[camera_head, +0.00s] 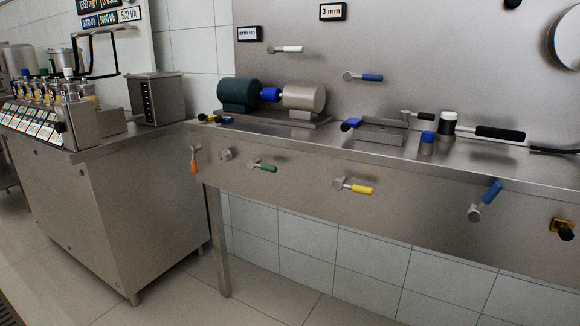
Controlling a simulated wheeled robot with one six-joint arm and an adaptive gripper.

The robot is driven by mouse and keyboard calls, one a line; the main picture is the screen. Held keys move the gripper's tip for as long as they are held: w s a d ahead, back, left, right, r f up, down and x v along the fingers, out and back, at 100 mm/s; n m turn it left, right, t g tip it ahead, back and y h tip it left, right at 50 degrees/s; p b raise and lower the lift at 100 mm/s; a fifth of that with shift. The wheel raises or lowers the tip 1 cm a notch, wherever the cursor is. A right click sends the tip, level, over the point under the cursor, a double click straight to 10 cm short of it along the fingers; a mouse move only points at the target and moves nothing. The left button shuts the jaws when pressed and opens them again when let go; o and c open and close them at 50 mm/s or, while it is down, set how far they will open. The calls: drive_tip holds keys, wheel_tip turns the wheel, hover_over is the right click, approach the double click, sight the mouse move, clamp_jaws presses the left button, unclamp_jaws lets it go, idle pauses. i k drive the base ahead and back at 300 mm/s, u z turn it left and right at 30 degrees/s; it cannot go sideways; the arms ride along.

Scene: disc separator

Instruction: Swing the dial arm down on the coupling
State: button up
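The blue coupling (270,95) sits on the bench between a dark teal motor-like cylinder (239,93) and a beige cylinder (304,97), both on a metal base (278,122). On the back panel above it is a lever with a white grip (289,49), pointing right and about level. A sign reading "arm up" (249,34) is to its upper left. I cannot tell for certain whether this lever is the dial arm. No dial is clear on the coupling. My gripper is not in view.
A blue-handled lever (368,77) is on the back panel, near a "3 mm" sign (333,12). The bench front (410,190) carries orange, green, yellow and blue levers. A metal cabinet (110,205) with bottles stands left. The tiled floor between them is clear.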

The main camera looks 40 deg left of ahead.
sight(271, 49)
drive_tip(key=u, duration=2.75)
drive_tip(key=i, duration=2.45)
drive_tip(key=z, duration=1.5)
